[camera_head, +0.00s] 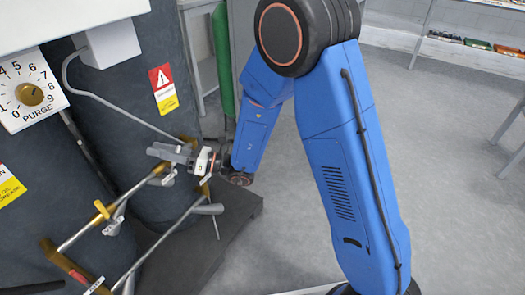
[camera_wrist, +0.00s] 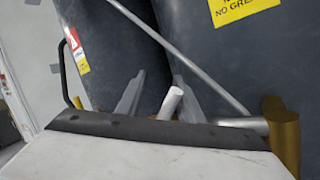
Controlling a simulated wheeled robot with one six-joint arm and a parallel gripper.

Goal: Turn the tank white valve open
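My gripper (camera_head: 163,153) is at the dark tank's pipework in the head view, its fingers pointing left. In the wrist view my gripper (camera_wrist: 159,84) shows two grey fingers standing apart. A white cylindrical piece, likely the white valve's handle (camera_wrist: 172,103), shows between them, nearer the right finger. I cannot tell whether it touches that finger. In the head view this white piece cannot be made out clearly near the gripper. The dark tank (camera_head: 115,110) stands behind the fingers.
A thin grey pipe (camera_head: 125,112) slants close by. A purge dial (camera_head: 30,94) is at upper left. Open floor (camera_head: 450,140) lies right.

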